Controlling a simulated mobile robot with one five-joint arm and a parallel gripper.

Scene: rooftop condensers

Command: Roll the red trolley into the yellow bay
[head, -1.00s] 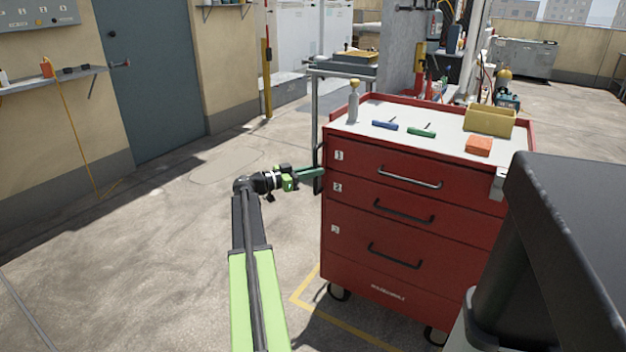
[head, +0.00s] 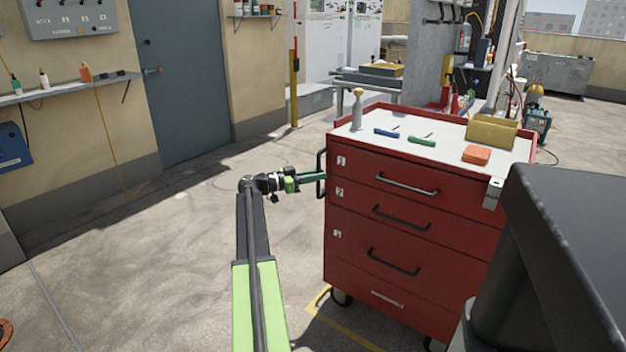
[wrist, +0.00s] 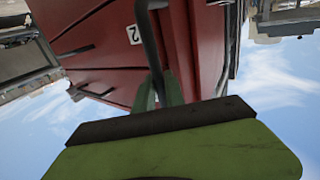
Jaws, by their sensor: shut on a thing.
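The red trolley (head: 385,215) stands upright at the centre right of the head view. Its drawers face me, and a dark upright handle (head: 321,172) is on its left side. My gripper (head: 317,177) is shut on that handle. In the wrist view my gripper's green fingers (wrist: 160,93) are around the dark handle bar (wrist: 149,45), close to the red side panel. The yellow bay's painted line (head: 350,335) shows as a corner at the trolley's near left foot. A front caster (head: 341,297) is just inside that corner. The rest of the bay is hidden under and behind the trolley.
A bottle (head: 357,110), blue and green tools, an orange block (head: 475,154) and a yellow bin (head: 492,131) sit on the trolley's top. A wall with a door (head: 180,80) and shelf (head: 70,82) is at left. Clear concrete lies left of the trolley.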

